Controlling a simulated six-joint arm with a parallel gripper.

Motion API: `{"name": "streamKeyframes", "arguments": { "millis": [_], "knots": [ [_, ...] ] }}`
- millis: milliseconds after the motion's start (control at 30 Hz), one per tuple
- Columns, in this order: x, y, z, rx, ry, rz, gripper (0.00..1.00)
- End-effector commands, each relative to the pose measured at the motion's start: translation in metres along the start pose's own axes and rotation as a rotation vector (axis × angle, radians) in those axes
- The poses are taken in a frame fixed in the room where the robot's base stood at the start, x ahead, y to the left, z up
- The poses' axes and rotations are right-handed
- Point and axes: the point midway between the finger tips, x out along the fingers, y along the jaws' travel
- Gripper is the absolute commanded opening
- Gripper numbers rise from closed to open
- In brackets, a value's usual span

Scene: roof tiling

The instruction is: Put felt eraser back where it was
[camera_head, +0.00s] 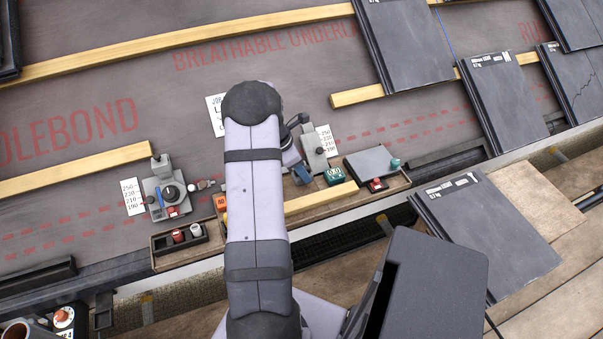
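My arm reaches up the middle of the view and hides part of the work area. My gripper (297,166) is small and partly hidden, just right of the arm above the wooden tray (401,181). A small dark blue block (302,174) shows at its tip; it may be the felt eraser, but I cannot tell for sure. I cannot tell whether the fingers are closed on it or it lies below them.
Left of the arm are a grey gauge with a knob (168,193) and a dark holder (180,244) with small pots. Slates (502,100) lie at right.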

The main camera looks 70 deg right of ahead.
Motion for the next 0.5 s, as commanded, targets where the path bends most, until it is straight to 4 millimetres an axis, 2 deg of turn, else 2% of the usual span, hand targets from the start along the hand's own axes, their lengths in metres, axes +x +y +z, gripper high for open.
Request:
{"name": "streamKeyframes", "arguments": {
  "millis": [33, 133, 500],
  "knots": [
    [0.0075, -0.0004, -0.003, -0.001, 0.0, -0.002, 0.17],
    [0.0136, 0.0, -0.0056, 0.0, 0.0, 0.0, 0.17],
    [0.016, 0.0, -0.0066, 0.0, 0.0, 0.0, 0.17]
  ]
}}
